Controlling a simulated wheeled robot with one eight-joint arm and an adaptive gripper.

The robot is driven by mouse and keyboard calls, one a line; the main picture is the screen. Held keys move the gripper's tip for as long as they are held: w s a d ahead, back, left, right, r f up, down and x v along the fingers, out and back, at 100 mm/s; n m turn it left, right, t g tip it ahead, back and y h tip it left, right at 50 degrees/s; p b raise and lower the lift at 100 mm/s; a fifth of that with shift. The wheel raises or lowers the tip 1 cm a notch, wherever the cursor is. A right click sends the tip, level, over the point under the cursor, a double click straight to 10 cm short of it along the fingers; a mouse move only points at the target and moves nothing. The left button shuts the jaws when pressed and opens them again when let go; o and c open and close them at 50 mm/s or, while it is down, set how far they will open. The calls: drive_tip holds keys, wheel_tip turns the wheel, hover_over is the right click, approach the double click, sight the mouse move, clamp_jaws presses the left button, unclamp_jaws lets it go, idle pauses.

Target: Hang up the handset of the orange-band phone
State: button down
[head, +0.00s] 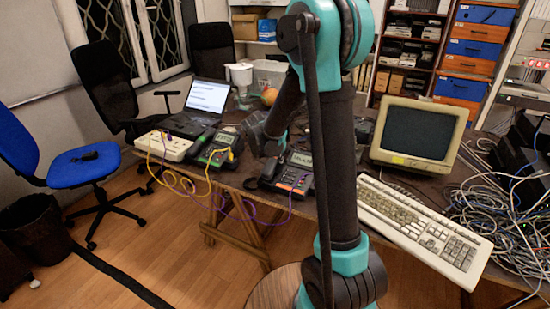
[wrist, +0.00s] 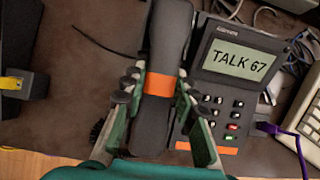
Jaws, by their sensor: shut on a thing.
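The orange-band handset (wrist: 168,45) is dark with an orange band (wrist: 160,84) around its middle. In the wrist view my gripper (wrist: 159,82) is shut on it at the band, one finger on each side. The phone base (wrist: 234,92) is just right of the handset, with a lit display (wrist: 238,60) reading "TALK 67", a keypad and an orange strip along its front. The handset overlaps the base's left side and hides what lies under it. I cannot tell whether they touch. In the head view the base (head: 293,178) stands near the table's front edge.
A purple cable (wrist: 290,131) plugs into the base's right side. A keyboard (head: 420,222), a monitor (head: 417,132) and tangled cables (head: 490,215) fill the right side.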

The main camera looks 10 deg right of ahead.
drive_tip(key=shift+w+d+f, duration=0.1)
drive_tip(key=shift+w+f, duration=0.05)
drive_tip(key=shift+f, duration=0.65)
drive_tip(key=c, duration=1.1)
unclamp_jaws()
drive_tip(key=shift+r, duration=0.15)
drive_tip(key=v, duration=1.1)
drive_tip(key=shift+s+r, duration=0.2)
drive_tip(key=shift+r, duration=0.1)
